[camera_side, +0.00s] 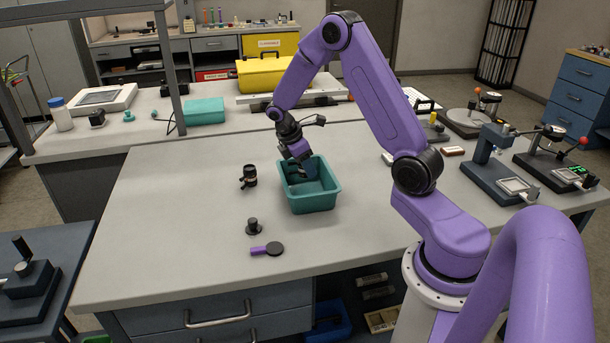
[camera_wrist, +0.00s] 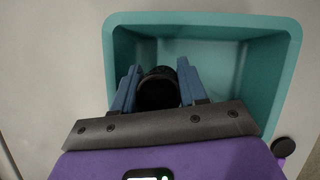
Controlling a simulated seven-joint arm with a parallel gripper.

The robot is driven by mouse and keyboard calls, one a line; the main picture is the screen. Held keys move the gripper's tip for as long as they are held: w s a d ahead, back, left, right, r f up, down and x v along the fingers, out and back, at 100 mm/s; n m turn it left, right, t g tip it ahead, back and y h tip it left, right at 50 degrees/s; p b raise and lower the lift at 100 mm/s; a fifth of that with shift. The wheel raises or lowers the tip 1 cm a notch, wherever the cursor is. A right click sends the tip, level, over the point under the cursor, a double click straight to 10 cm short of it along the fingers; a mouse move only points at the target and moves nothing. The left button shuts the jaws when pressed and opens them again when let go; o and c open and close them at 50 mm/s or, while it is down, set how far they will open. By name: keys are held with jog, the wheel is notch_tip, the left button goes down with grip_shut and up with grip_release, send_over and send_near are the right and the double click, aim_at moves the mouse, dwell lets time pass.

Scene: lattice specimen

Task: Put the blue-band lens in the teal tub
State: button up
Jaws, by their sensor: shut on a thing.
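The teal tub (camera_side: 334,198) stands on the bench, open at the top. It also shows in the wrist view (camera_wrist: 289,60), where its rim surrounds the area ahead of my fingers. My gripper (camera_side: 309,173) points down into the tub's opening. In the wrist view my blue fingers (camera_wrist: 158,85) are shut on a dark, round lens-like piece (camera_wrist: 158,93), seen end on. No blue band shows on it from here. In the side view the held piece is hidden by my gripper and the tub, and I cannot tell whether it touches the floor.
A black cylindrical piece (camera_side: 249,176), a small black knob-like piece (camera_side: 254,227) and a purple-handled magnifier (camera_side: 273,249) lie left of the tub. Grey instruments (camera_side: 488,170) stand at the right. The bench is clear in front of the tub.

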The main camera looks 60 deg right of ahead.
aim_at(305, 175)
jog(key=shift+w+d+f, duration=0.1)
jog(key=shift+w+f, duration=0.1)
jog(key=shift+f, duration=1.6)
jog(key=o, duration=0.9)
jog(key=shift+f, duration=0.15)
jog(key=shift+c, duration=0.2)
